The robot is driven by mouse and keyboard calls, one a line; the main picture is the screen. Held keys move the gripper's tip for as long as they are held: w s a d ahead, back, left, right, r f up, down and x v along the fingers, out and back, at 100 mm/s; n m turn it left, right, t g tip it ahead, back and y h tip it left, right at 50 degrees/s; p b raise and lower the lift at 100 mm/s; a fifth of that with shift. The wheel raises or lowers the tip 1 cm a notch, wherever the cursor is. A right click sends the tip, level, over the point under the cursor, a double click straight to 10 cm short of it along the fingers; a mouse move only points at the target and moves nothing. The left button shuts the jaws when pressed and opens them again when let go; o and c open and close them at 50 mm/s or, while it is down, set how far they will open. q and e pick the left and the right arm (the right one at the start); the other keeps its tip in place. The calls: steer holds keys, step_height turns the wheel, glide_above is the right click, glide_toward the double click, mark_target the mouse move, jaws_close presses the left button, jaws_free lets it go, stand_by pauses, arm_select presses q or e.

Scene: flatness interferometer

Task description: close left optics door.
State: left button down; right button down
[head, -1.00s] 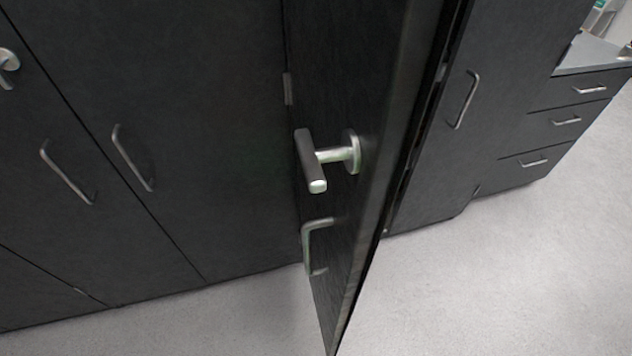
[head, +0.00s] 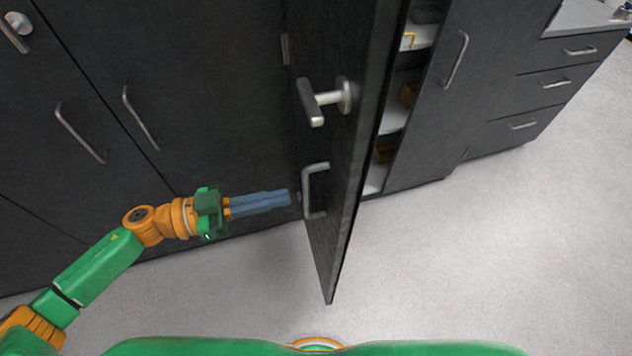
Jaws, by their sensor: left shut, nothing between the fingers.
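The black optics door (head: 338,185) stands swung open, edge toward me, in the middle of the head view. Its outer face carries a lever handle (head: 318,103) and, below that, a silver pull handle (head: 308,190). My left gripper (head: 288,199) comes in from the left with its blue fingers together and empty. The fingertips point at the pull handle and lie just left of it in the picture; I cannot tell whether they touch the door. My right gripper is not in view.
Behind the door, cabinet shelves (head: 397,116) show with small boxes on them. Closed black cabinets (head: 190,90) line the left. A drawer unit (head: 540,90) stands at the right. The grey floor (head: 480,260) in front is clear.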

mark_target(334, 186)
arm_select(q)
steer(key=x, duration=0.2)
steer(key=p+x, duration=0.1)
steer(key=x, duration=0.3)
steer(key=shift+d+r+p, duration=0.25)
steer(key=shift+d+p, duration=0.05)
steer(key=shift+p, duration=0.1)
steer(key=shift+w+d+f, duration=0.15)
steer(key=shift+d+f, duration=0.05)
steer(key=shift+d, duration=0.3)
